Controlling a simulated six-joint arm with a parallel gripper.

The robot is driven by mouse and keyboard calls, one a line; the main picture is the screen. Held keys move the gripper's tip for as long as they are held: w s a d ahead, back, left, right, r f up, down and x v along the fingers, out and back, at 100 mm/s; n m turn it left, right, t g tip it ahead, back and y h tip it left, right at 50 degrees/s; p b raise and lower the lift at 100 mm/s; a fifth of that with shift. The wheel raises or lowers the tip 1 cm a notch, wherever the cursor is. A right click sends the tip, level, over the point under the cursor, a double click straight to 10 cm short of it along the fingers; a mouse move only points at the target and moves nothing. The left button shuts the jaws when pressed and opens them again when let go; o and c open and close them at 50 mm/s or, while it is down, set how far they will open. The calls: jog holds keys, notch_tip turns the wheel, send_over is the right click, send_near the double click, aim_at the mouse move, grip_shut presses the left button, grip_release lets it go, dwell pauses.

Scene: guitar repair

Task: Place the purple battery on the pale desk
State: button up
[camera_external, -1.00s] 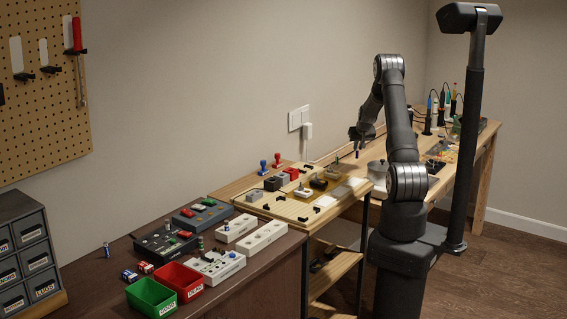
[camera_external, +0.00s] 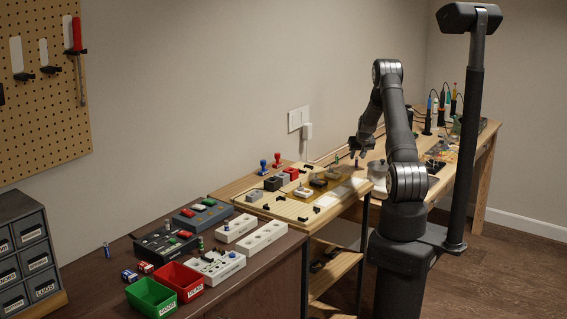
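The purple battery (camera_external: 357,163) is a small, dark upright shape directly under my gripper (camera_external: 359,151). It is at or just above the near left end of the pale desk (camera_external: 375,196), the light wooden one at the back right. The gripper points down close over the battery's top. At this size I cannot tell whether the fingers still grip it or are apart, nor whether its base touches the desk.
A pale wooden board (camera_external: 290,208) with pedals and blocks lies nearer. The dark desk (camera_external: 95,275) holds red (camera_external: 180,281) and green (camera_external: 151,297) bins. Soldering tools (camera_external: 441,112) stand at the far right.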

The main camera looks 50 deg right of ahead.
jog(key=shift+s+a+r, duration=0.1)
jog(key=shift+r, duration=0.4)
jog(key=v, duration=1.1)
jog(key=x, duration=1.1)
jog(key=shift+f, duration=0.35)
jog(key=shift+r, duration=0.1)
